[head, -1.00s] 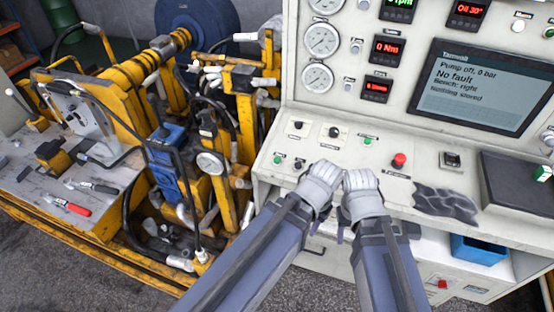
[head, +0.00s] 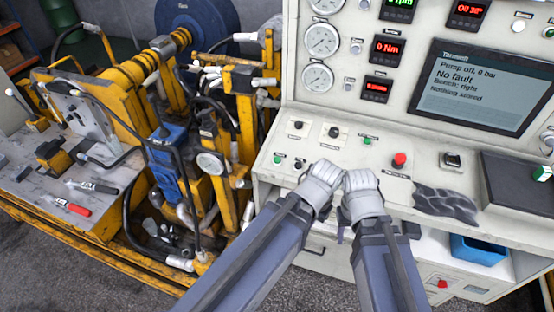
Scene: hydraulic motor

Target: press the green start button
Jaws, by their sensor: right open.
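Two small green buttons show on the sloping panel of the white control console in the head view. One green button (head: 367,141) is in the upper row, left of a red knob. The other green button (head: 278,159) is at the panel's lower left. Their labels are too small to read, so I cannot tell which is the start button. My left gripper (head: 320,182) and right gripper (head: 361,181) are side by side over the panel's front edge, below the upper green button and apart from it. The right one is open and looks empty; the left one's fingers cannot be made out.
A red knob (head: 400,160) and a black switch (head: 452,160) sit right of the upper green button. Black selector knobs (head: 334,132) are to its left. The screen (head: 484,86) reads "Pump off, 0 bar" and "No fault". A yellow machine (head: 120,110) stands at left.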

